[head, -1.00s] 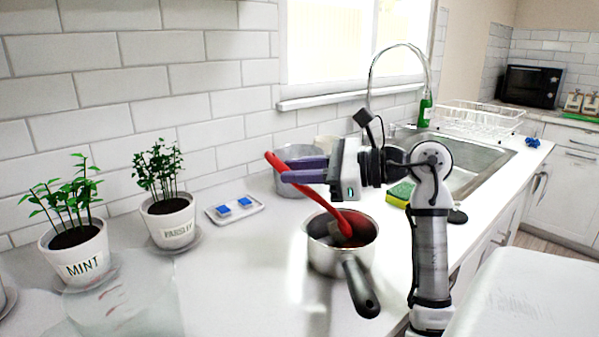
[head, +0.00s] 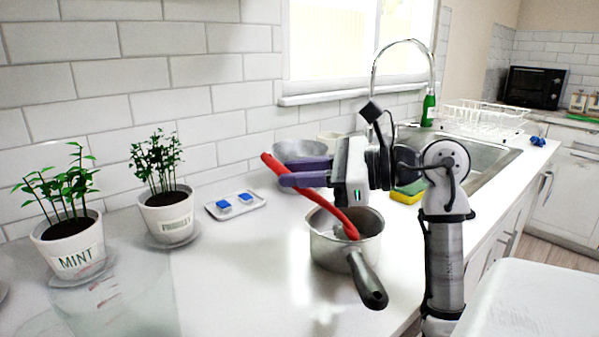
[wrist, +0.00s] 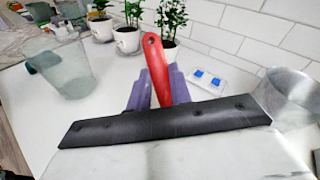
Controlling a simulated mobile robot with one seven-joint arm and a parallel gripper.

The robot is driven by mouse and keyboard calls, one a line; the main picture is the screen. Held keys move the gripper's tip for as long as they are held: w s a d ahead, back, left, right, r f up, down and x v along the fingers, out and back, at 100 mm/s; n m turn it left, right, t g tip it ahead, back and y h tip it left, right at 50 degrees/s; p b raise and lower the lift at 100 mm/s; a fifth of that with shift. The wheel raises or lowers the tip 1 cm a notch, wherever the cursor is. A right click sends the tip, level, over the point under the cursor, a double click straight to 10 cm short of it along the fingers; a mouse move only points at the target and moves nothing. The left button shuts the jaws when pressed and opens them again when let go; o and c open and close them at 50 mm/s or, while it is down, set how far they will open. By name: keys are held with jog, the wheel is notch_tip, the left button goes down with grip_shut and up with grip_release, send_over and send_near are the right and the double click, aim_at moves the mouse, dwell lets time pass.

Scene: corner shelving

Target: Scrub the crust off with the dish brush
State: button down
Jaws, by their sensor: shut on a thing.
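A red-handled dish brush (head: 322,201) leans down to the right in the head view, its head inside a steel saucepan (head: 330,250). The saucepan stands on the white counter with its dark handle (head: 367,279) pointing to the front right. My gripper (head: 291,171), with purple fingers, is shut on the brush's red handle above the pan. In the wrist view the red handle (wrist: 165,72) rises between the purple fingers (wrist: 155,88). The brush head is mostly hidden by the pan's rim. I cannot make out any crust inside.
A grey pot (head: 298,152) stands behind my fingers, and a yellow-green sponge (head: 408,193) lies right of the pan near the sink (head: 482,160). A small tray with blue blocks (head: 236,205) and potted herbs (head: 166,212) stand to the left. A clear pitcher (wrist: 62,72) shows in the wrist view.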

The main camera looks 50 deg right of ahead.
jog(key=s+a+b, duration=0.1)
jog(key=s+a, duration=0.1)
jog(key=s+a+b, duration=0.1)
jog(key=shift+s+a+r, duration=0.2)
jog(key=shift+s+a, duration=0.15)
jog(key=shift+s, duration=0.05)
jog(key=shift+a, duration=0.2)
jog(key=shift+w+d+r, duration=0.1)
jog(key=shift+w+d+p, duration=0.45)
jog(key=shift+w+d, duration=0.75)
jog(key=shift+d, duration=0.25)
jog(key=shift+w+d+p, duration=0.4)
jog(key=shift+w+d, duration=0.75)
jog(key=shift+d, duration=0.3)
notch_tip(320, 180, up, 7)
jog(key=p, duration=0.4)
jog(key=shift+p, duration=0.3)
